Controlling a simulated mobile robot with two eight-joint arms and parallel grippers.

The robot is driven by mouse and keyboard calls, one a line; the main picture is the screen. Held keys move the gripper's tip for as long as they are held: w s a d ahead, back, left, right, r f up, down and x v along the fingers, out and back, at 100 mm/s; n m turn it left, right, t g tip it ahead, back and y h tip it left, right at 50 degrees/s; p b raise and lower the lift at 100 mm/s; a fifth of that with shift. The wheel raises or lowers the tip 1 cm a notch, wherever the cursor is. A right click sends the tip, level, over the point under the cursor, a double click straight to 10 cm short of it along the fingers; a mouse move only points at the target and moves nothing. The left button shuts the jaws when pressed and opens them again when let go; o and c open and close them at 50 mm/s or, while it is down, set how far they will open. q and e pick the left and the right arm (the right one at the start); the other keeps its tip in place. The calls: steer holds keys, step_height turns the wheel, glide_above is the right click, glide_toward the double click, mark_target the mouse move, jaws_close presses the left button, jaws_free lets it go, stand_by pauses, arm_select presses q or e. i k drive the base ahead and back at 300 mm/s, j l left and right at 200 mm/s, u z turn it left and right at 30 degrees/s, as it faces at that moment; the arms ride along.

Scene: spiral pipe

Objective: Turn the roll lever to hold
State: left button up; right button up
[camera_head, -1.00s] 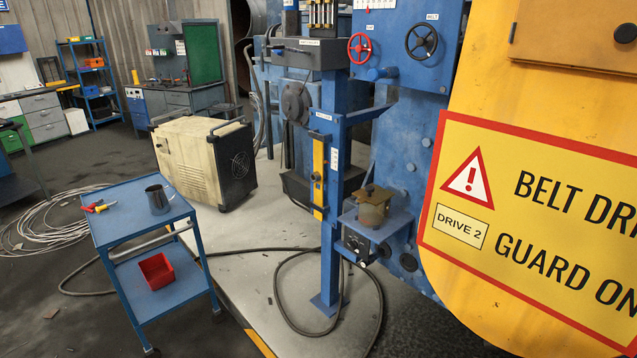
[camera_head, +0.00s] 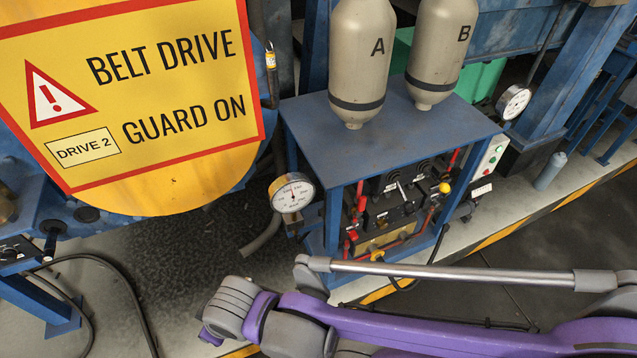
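No label that names a roll lever is readable here. A control panel (camera_head: 397,194) sits inside a blue frame under a blue table top. It carries several levers. One lever has a yellow ball knob (camera_head: 444,187). Red handles (camera_head: 362,196) stand at the panel's left side. A silver lever (camera_head: 405,194) stands near the middle. Their labels are too small to read. A small black-handled lever (camera_head: 50,243) shows at the far left edge. My purple and grey right arm crosses the lower right, in front of the floor. Neither gripper's fingers show.
The blue table top (camera_head: 400,128) bears tanks A (camera_head: 361,55) and B (camera_head: 441,45). A pressure gauge (camera_head: 292,193) sticks out at its left corner, another gauge (camera_head: 513,102) at the right. A yellow belt guard (camera_head: 180,195) fills the upper left. Cables lie at lower left.

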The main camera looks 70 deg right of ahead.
mark_target(408, 206)
steer(key=z, duration=3)
steer(key=i+z, duration=0.25)
steer(key=i, duration=0.15)
